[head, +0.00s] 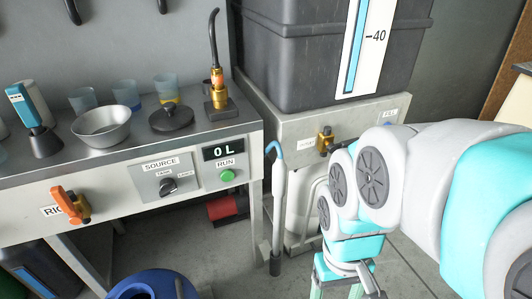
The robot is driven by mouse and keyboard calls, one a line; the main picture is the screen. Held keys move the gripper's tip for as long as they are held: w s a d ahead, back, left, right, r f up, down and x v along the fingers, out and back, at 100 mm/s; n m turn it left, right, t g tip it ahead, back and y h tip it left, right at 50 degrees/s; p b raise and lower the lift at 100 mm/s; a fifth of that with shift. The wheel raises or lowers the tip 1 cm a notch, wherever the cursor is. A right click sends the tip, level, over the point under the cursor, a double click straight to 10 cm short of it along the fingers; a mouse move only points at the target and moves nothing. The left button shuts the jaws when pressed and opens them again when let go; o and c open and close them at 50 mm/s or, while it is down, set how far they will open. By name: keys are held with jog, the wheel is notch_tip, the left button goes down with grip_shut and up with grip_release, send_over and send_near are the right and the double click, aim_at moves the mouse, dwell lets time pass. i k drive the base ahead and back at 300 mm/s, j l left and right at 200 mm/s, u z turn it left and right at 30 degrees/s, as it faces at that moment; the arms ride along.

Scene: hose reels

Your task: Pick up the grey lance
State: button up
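The grey lance (278,205) stands nearly upright at the right end of the bench, in front of the tank's stand. It has a blue hooked top and a dark lower end near the floor. My gripper (338,291) is at the bottom edge of the head view, to the right of the lance and apart from it. Its two pale green fingers point down with a gap between them, and nothing shows between them. The fingertips are cut off by the frame.
The bench (120,155) carries a metal bowl (101,127), cups, a black funnel-like lid (171,118) and a brass fitting (218,99). A dark tank (300,50) sits on a stand at right. A blue drum (155,284) stands at the bottom. Some floor is clear around the lance's foot.

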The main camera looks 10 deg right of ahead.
aim_at(279, 172)
jog(key=u, duration=1.8)
jog(key=z, duration=1.65)
jog(key=k+l+u, duration=0.1)
jog(key=l+u, duration=0.25)
jog(key=k+l+u, duration=0.2)
jog(key=l+u, duration=0.2)
jog(key=k+l+u, duration=0.5)
jog(key=l+u, duration=0.2)
